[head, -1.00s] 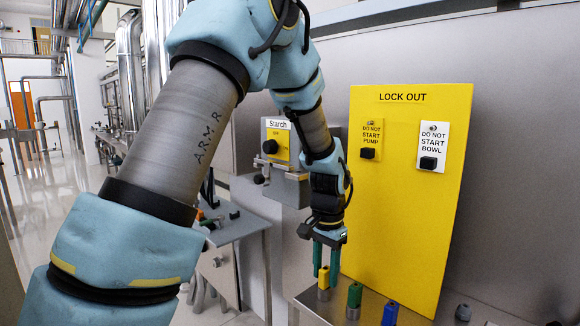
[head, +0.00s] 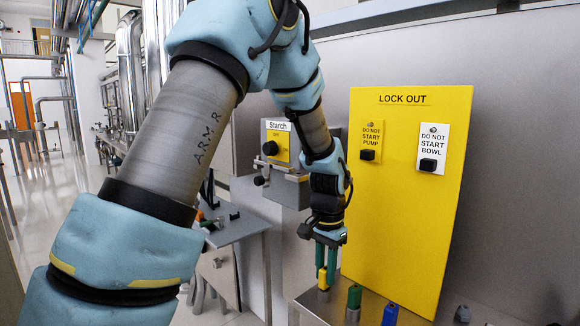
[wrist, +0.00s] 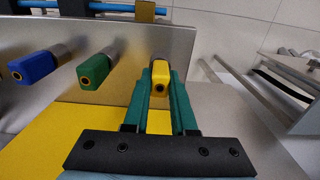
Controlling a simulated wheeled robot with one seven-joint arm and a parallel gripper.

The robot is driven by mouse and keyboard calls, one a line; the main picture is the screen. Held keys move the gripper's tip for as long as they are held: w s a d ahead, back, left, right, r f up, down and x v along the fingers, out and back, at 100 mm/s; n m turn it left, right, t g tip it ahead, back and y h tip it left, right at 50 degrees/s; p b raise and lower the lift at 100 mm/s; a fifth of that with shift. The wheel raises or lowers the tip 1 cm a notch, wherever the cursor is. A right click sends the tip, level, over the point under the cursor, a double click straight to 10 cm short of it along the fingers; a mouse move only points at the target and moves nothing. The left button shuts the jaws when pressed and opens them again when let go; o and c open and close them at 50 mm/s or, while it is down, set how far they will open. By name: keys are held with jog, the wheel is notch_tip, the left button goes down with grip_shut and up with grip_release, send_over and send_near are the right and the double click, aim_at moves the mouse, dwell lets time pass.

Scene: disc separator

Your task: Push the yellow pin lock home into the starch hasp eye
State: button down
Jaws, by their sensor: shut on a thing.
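The yellow pin lock (head: 322,279) stands upright at the left end of the steel shelf, on a grey metal base. My gripper (head: 327,263) points down over it with its green fingers shut on its upper part. In the wrist view, the yellow pin lock (wrist: 160,73) shows between the two fingertips (wrist: 162,84). The Starch box (head: 278,145), with a yellow plate and black knob, is on the wall at the left, behind my arm. Metal hasp parts (head: 285,187) show below it; the eye itself is too small to make out.
A green pin lock (head: 354,297) and a blue one (head: 390,313) stand in line to the right on the shelf (head: 318,306). The yellow LOCK OUT board (head: 400,220) rises behind them.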

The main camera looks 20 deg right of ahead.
jog(key=shift+r+p, duration=3.1)
jog(key=shift+r, duration=0.9)
jog(key=shift+f, duration=0.1)
